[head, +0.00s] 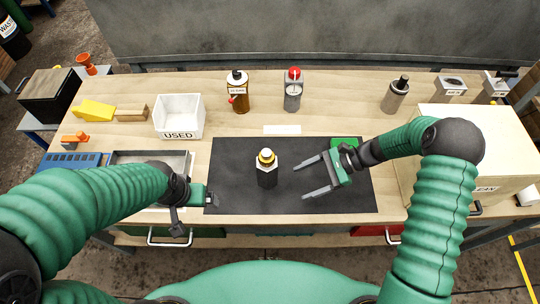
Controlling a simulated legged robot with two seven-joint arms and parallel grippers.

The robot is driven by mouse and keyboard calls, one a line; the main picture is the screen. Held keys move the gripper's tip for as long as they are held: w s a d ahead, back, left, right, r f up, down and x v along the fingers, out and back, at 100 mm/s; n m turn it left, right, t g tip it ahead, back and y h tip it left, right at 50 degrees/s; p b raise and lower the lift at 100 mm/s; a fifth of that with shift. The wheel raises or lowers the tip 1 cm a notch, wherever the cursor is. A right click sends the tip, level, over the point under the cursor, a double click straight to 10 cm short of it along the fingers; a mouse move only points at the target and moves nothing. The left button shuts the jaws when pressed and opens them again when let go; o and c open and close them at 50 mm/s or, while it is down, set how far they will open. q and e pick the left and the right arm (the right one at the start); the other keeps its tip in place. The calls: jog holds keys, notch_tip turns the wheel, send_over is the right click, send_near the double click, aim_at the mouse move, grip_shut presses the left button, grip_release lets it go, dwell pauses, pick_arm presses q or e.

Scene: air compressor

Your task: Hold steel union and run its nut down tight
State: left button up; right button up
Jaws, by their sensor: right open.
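The steel union (267,177) stands upright in the middle of the black mat (235,200). Its lower body looks dark, with a pale edge, and a brass-coloured nut (267,156) sits at its top. My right gripper (302,180) is open and empty, to the right of the union. Its two long grey fingers point left towards the union and do not touch it. My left gripper (200,196) is at the left edge of the mat, apart from the union. Its fingers are too unclear to tell whether they are open or shut.
A white bin marked USED (179,116), an amber bottle (237,92) and a grey container with a red top (293,90) stand behind the mat. A green pad (344,143) lies at the mat's back right. A large pale box (470,150) stands at right. A metal tray (150,160) lies left.

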aim_at(271, 175)
jog(key=w+m+y, duration=0.1)
jog(key=w+m+t+y, duration=0.1)
jog(key=w+a+f+m+y, duration=0.1)
jog(key=w, duration=0.1)
jog(key=shift+t, duration=0.4)
jog(key=x, duration=0.4)
jog(key=shift+r+b, duration=0.3)
jog(key=x, duration=0.4)
jog(key=shift+f+b, duration=0.3)
jog(key=shift+b, duration=0.05)
jog(key=shift+x, duration=0.85)
jog(key=shift+a+r, duration=0.15)
jog(key=shift+a, duration=0.4)
jog(key=shift+d, duration=0.35)
jog(key=c, duration=0.9)
pick_arm(q)
jog(key=shift+s+a+f, duration=0.1)
jog(key=shift+a+f, duration=0.2)
jog(key=shift+f, duration=0.6)
pick_arm(e)
jog(key=shift+c, duration=0.2)
pick_arm(q)
jog(key=shift+a, duration=0.1)
pick_arm(e)
jog(key=shift+a, duration=0.15)
